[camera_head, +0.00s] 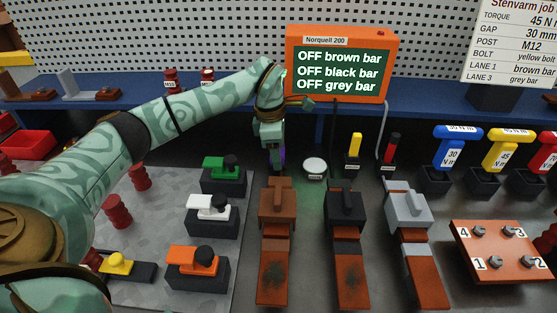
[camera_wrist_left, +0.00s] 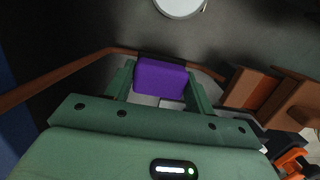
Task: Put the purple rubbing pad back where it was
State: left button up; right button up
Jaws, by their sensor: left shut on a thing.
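The purple rubbing pad (camera_wrist_left: 160,77) sits between the two fingers of my left gripper (camera_wrist_left: 158,88) in the left wrist view. In the head view only a sliver of the pad (camera_head: 282,155) shows beside the gripper (camera_head: 273,150). My left gripper is shut on the pad and points down, behind the brown bar (camera_head: 277,205) and in front of the orange Norquell 200 box (camera_head: 345,62). A thin brown edge (camera_wrist_left: 75,65) runs past the pad in the wrist view; whether they touch, I cannot tell. My right gripper is not in view.
A white round disc (camera_head: 315,167) lies right of my left gripper. The black bar (camera_head: 346,208) and grey bar (camera_head: 408,210) stand to the right. Yellow (camera_head: 354,146) and red (camera_head: 391,150) upright pieces stand behind them. Green (camera_head: 222,168), white and orange switches are left.

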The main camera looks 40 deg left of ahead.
pick_arm(q)
notch_tip(320, 180, down, 2)
jog(key=shift+f, duration=0.2)
jog(key=shift+r, duration=0.1)
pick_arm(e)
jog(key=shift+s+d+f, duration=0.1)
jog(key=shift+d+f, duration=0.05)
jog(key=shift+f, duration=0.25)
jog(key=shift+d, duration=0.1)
pick_arm(q)
jog(key=o, duration=1)
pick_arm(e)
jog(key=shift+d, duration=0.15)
pick_arm(q)
jog(key=r+p, duration=0.1)
jog(key=r, duration=0.2)
jog(key=r+p, duration=0.1)
jog(key=r, duration=0.3)
jog(key=a+r+p, duration=0.1)
jog(key=r, duration=0.3)
jog(key=shift+s, duration=0.35)
jog(key=shift+a+r, duration=0.1)
jog(key=shift+r, duration=0.45)
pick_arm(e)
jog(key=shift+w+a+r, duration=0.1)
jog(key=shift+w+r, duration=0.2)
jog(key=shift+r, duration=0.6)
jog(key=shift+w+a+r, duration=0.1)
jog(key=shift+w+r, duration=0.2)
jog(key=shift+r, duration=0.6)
